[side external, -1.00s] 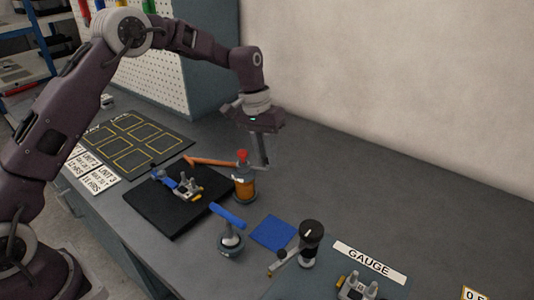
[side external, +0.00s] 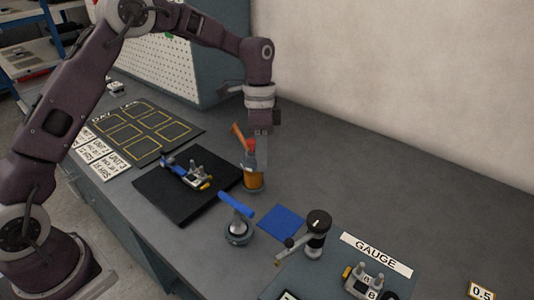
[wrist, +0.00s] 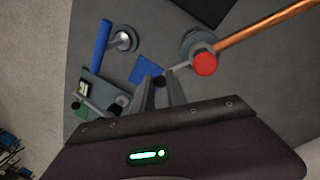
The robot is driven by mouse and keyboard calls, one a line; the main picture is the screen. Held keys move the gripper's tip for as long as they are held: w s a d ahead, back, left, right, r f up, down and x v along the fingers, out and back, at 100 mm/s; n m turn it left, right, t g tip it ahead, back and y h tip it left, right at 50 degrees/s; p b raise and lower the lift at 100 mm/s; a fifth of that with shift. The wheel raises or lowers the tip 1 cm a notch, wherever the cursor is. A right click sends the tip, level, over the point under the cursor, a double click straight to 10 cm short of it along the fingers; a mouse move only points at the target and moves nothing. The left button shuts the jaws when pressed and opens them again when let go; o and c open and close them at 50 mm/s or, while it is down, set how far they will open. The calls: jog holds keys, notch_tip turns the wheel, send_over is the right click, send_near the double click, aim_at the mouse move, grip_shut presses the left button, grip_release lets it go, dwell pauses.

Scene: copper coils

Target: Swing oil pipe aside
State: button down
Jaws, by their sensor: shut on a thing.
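The oil pipe (side external: 238,136) is a copper-coloured tube on top of an amber oil bottle (side external: 253,180) with a red knob. In the wrist view the pipe (wrist: 262,29) runs from the red knob (wrist: 205,64) to the upper right. A thin grey arm (wrist: 180,69) reaches from the knob's other side to between my fingertips. My gripper (side external: 262,165) is beside the bottle top, shut on this grey arm of the pipe. The fingers also show in the wrist view (wrist: 162,80). The black mat (side external: 160,203) holds a small metal part (side external: 192,174) with a blue handle, clear of the pipe.
A blue-handled tool on a round base (side external: 238,232), a blue pad (side external: 282,222) and a black-topped gauge stand (side external: 317,233) are in front of the bottle. A yellow-outlined board (side external: 150,135) lies at the left. The bench right of the bottle is clear.

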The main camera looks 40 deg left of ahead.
jog(key=shift+s+a+m+g+y, duration=0.15)
jog(key=shift+s+a+m, duration=0.25)
jog(key=shift+m, duration=0.65)
jog(key=shift+s+a+m+g+y, duration=0.1)
jog(key=shift+s+a+m+y, duration=0.25)
jog(key=shift+m, duration=0.75)
jog(key=shift+s+a+m+g+y, duration=0.1)
jog(key=shift+s+a+m, duration=0.35)
jog(key=shift+m, duration=0.6)
jog(key=c, duration=1.3)
grip_release()
jog(key=shift+c, duration=0.2)
jog(key=shift+r, duration=0.1)
